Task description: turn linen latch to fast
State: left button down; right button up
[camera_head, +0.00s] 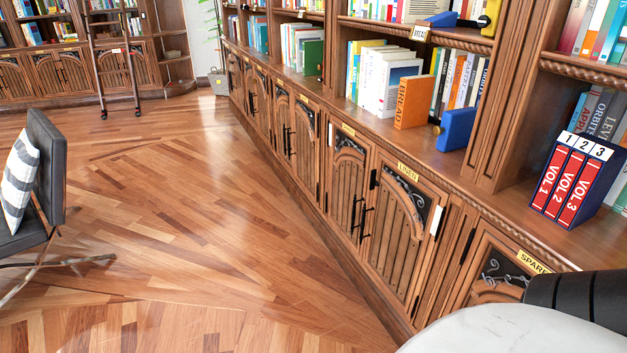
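The cabinet door with the yellow LINEN label (408,171) stands in the lower row of the bookcase, right of the middle. The linen door (400,238) is wooden with an arched panel and looks shut. A small black fitting (373,179) sits at its upper left edge and a white upright strip (437,221) at its right edge. I cannot tell which of these, if either, is the latch, or how it is set. A dark bar handle (366,222) is on the door's left side. Neither gripper is in view.
The SPARE cabinet (497,272) is to the right, partly hidden by a pale rounded surface at the bottom right. Red volumes (568,183) and an orange book (413,102) stand on the ledge above. A chair (38,190) is at left. The wooden floor (210,230) between is clear.

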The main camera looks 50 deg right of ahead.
aim_at(374, 182)
jog(key=u, duration=0.15)
jog(key=i, duration=1.15)
jog(key=z, duration=0.65)
jog(key=i, duration=2.2)
jog(key=z, duration=1.9)
jog(key=i, duration=1)
jog(key=z, duration=0.9)
